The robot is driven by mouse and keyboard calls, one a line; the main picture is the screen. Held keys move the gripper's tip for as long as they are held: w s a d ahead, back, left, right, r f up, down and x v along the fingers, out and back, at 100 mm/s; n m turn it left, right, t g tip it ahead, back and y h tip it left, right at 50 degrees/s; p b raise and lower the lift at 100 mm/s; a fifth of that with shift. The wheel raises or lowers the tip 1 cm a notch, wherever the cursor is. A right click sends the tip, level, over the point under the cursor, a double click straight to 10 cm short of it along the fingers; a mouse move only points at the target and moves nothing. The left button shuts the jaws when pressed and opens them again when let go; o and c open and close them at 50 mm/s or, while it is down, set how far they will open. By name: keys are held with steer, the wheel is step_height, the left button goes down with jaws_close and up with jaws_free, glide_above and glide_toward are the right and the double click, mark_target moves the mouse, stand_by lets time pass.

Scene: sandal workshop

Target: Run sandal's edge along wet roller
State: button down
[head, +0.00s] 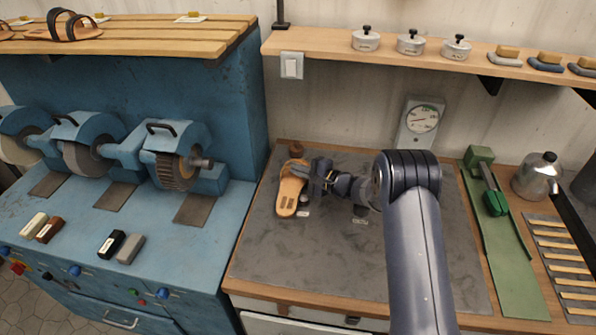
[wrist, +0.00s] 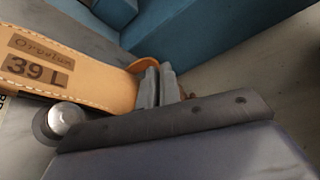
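A tan sandal (head: 289,196) is over the grey work mat at the middle of the head view, its long side running away from me. My gripper (head: 313,177) reaches it from the right. In the wrist view the sandal's sole (wrist: 105,85), marked "39 L", runs into the fingers (wrist: 160,86), which are close together and appear to pinch its edge. A small round metal-topped thing (wrist: 66,118) sits just below the sole; I cannot tell whether it is the roller or whether they touch. A small dark thing with a pale top (head: 304,200) is close right of the sandal.
The grey mat (head: 300,255) is mostly clear in front. A brown round thing (head: 296,150) stands behind the sandal. A blue grinding machine (head: 180,245) is at left. A gauge (head: 420,122), green tool (head: 490,190) and metal can (head: 538,175) are at right; a shelf (head: 400,57) is above.

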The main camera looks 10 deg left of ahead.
steer(key=shift+w, duration=0.35)
steer(key=shift+w, duration=0.45)
steer(key=shift+w, duration=0.25)
stand_by(0.4)
steer(key=shift+w, duration=0.85)
steer(key=shift+w, duration=0.6)
steer(key=shift+w, duration=0.25)
stand_by(1.3)
